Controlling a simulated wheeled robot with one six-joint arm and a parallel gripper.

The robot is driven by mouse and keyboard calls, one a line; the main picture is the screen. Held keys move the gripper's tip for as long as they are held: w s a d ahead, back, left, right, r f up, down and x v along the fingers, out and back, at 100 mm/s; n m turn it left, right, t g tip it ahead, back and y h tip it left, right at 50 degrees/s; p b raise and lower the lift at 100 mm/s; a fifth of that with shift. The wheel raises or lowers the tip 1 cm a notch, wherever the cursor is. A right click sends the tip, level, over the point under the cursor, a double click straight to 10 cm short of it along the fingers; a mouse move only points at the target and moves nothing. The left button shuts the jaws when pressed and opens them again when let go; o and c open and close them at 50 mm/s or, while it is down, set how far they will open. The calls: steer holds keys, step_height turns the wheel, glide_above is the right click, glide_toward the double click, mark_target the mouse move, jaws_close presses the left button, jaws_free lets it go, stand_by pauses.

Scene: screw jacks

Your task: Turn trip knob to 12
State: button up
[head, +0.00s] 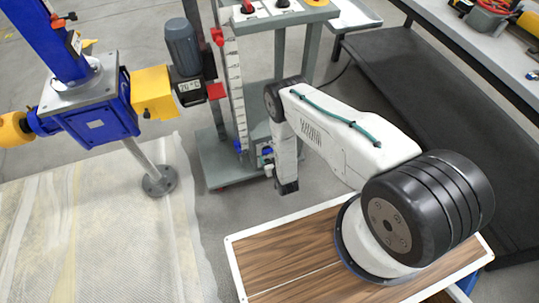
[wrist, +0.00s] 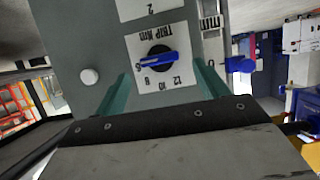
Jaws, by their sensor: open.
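The trip knob (wrist: 158,57) shows in the wrist view as a round black knob with a blue bar across it, on a white dial plate (wrist: 141,47) marked TRIP Nm. The plate appears upside down, with 12 at its lower right. One end of the blue bar points left, towards the numeral that looks like 6. My gripper (wrist: 161,70) is open, its two teal fingers apart on either side of the dial in the picture. Nothing is between the fingers that I can see held. In the head view the fingers and the dial are hidden or too small to tell.
The dial plate is on a grey panel (wrist: 100,50) with a white round button (wrist: 90,76) at left. In the head view a blue screw jack (head: 95,120) with a grey motor (head: 183,45) stands left. A wood-topped surface (head: 285,262) lies below my arm.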

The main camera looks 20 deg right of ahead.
mark_target(267, 151)
steer(key=shift+x, duration=1.3)
steer(key=c, duration=1)
